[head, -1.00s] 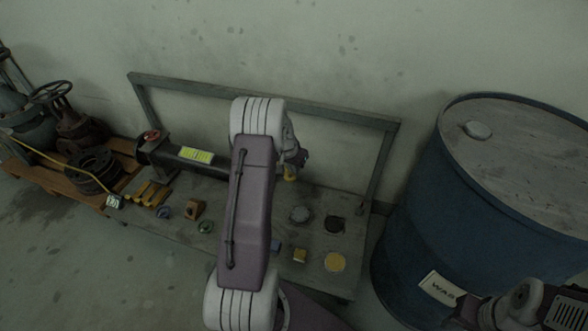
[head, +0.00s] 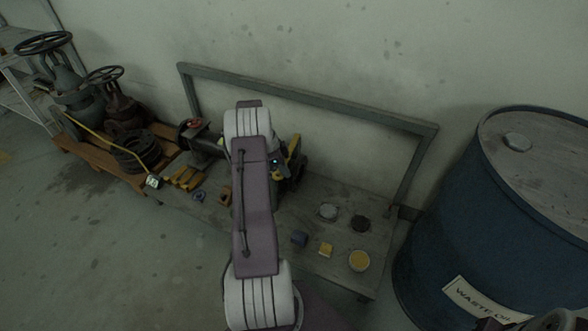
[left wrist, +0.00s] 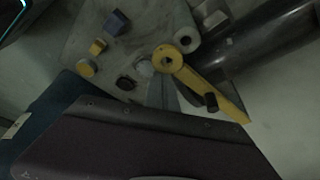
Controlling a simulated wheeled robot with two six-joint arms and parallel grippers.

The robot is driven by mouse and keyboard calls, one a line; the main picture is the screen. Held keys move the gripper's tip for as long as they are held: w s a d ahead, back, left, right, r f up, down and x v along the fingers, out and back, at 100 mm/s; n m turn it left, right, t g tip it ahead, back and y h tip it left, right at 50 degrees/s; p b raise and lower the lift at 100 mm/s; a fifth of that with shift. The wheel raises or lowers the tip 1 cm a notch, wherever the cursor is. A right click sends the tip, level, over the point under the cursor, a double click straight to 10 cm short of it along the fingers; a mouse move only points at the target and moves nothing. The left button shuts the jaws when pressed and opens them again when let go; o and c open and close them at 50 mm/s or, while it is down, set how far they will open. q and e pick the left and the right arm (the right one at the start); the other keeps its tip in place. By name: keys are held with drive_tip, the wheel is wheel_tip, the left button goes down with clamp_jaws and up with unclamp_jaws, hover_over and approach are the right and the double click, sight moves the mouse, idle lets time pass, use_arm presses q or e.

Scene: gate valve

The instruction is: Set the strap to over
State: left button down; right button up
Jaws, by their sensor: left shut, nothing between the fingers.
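A yellow strap-like piece (head: 295,152) shows just right of my left forearm in the head view, tilted up. In the left wrist view a yellow flat bar with a round holed end (left wrist: 195,78) lies beside a dark pipe (left wrist: 265,38); I take it for the strap. My left gripper (head: 284,172) is mostly behind my own arm, a dark shape with a small teal light, close to the yellow piece. It is shut and empty. Whether it touches the strap cannot be told.
The low bench (head: 325,265) carries a blue block (head: 299,239), a yellow block (head: 326,249), a yellow disc (head: 359,260) and round caps. A grey rail stands behind. A blue waste oil drum (head: 450,215) is at right. Valves on a pallet (head: 85,155) are at left.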

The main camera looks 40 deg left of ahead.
use_arm(q)
drive_tip(key=shift+s+a, duration=0.3)
drive_tip(key=shift+a, duration=0.2)
use_arm(e)
drive_tip(key=shift+r, duration=0.25)
